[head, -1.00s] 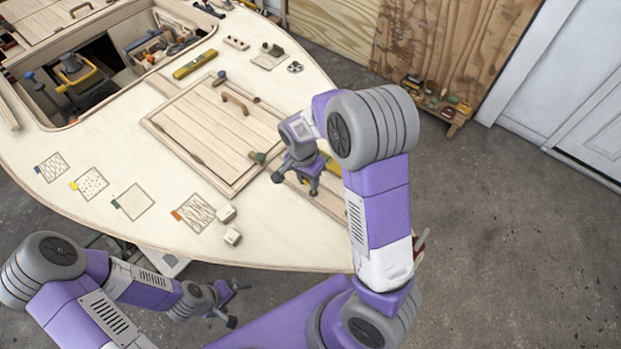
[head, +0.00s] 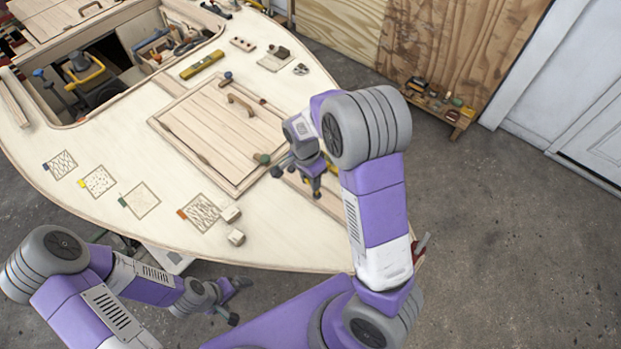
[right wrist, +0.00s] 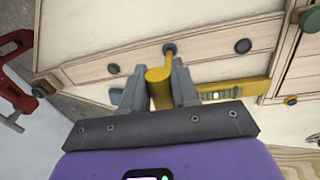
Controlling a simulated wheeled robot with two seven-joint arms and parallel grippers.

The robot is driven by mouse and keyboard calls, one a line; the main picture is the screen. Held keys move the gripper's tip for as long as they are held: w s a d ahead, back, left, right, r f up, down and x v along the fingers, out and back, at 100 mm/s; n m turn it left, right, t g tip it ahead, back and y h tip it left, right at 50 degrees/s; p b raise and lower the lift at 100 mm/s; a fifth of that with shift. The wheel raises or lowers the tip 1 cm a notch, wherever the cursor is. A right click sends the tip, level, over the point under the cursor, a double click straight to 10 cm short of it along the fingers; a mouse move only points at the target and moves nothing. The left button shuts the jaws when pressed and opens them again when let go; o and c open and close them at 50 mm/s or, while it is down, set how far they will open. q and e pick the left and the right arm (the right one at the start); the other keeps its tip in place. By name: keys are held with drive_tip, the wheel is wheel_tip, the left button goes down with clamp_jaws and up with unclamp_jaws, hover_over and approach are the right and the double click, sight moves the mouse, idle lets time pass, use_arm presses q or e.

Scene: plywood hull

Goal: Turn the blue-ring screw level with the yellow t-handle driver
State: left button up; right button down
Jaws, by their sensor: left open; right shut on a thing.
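My right gripper (right wrist: 158,92) is shut on the yellow t-handle driver (right wrist: 159,76), whose rounded yellow handle end shows between the fingers. A screw with a blue-grey head (right wrist: 170,49) shows just beyond the driver in the right wrist view, on a pale wood strip. I cannot tell whether the driver touches it, or how level the screw sits. My left gripper (head: 232,302) is open and empty, off the deck's near edge.
A yellow spirit level (right wrist: 240,91) lies close beside the right gripper. Two small wood blocks (head: 233,226) lie on the near deck. An open hatch (head: 80,75) is far left.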

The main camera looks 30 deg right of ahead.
drive_tip(key=n, duration=0.3)
drive_tip(key=d+n, duration=0.1)
drive_tip(key=n, duration=0.1)
drive_tip(key=shift+s+t, duration=0.3)
drive_tip(key=shift+s, duration=0.05)
drive_tip(key=n, duration=0.3)
drive_tip(key=s+d+n, duration=0.1)
drive_tip(key=n, duration=0.2)
drive_tip(key=n+t, duration=0.1)
drive_tip(key=n, duration=0.2)
drive_tip(key=shift+s+d+n+h, duration=0.15)
drive_tip(key=shift+d+n+h, duration=0.15)
drive_tip(key=shift+d, duration=0.1)
